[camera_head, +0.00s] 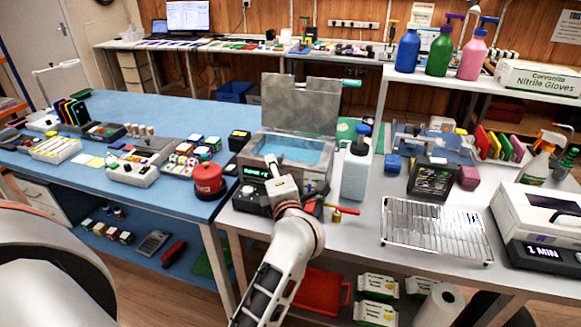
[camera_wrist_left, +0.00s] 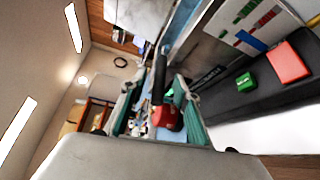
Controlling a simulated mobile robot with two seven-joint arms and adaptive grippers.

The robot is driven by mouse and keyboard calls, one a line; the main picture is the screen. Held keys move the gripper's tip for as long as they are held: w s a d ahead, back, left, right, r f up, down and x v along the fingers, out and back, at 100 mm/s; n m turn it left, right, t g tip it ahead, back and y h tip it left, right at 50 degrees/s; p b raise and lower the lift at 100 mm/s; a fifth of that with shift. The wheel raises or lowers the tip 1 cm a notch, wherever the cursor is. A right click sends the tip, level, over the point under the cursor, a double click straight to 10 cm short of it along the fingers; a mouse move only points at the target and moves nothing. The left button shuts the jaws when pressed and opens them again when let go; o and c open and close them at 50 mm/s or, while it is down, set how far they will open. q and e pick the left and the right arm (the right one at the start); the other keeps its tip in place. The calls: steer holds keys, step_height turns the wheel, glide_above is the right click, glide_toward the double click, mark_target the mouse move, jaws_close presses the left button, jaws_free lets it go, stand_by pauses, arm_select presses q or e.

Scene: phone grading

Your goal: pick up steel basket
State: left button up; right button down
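A steel-coloured cleaner (camera_head: 318,175) with a raised lid (camera_head: 300,106) stands at the table's left side, its tank holding blue liquid (camera_head: 300,148). I cannot make out a separate steel basket in it. A low steel wire rack (camera_head: 435,232) lies on the white table to the right.
A white bottle (camera_head: 355,172) stands close right of the cleaner. A red canister (camera_head: 208,181) sits on the blue table (camera_head: 185,108) to its left. A dark display (camera_head: 433,182) stands behind the rack, and a white device (camera_head: 540,225) is at the right edge.

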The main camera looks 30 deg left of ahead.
arm_select(q)
steer(key=shift+s+r, duration=0.1)
steer(key=shift+s, duration=0.05)
steer(key=shift+c, duration=0.5)
jaws_close()
steer(key=shift+r, duration=0.1)
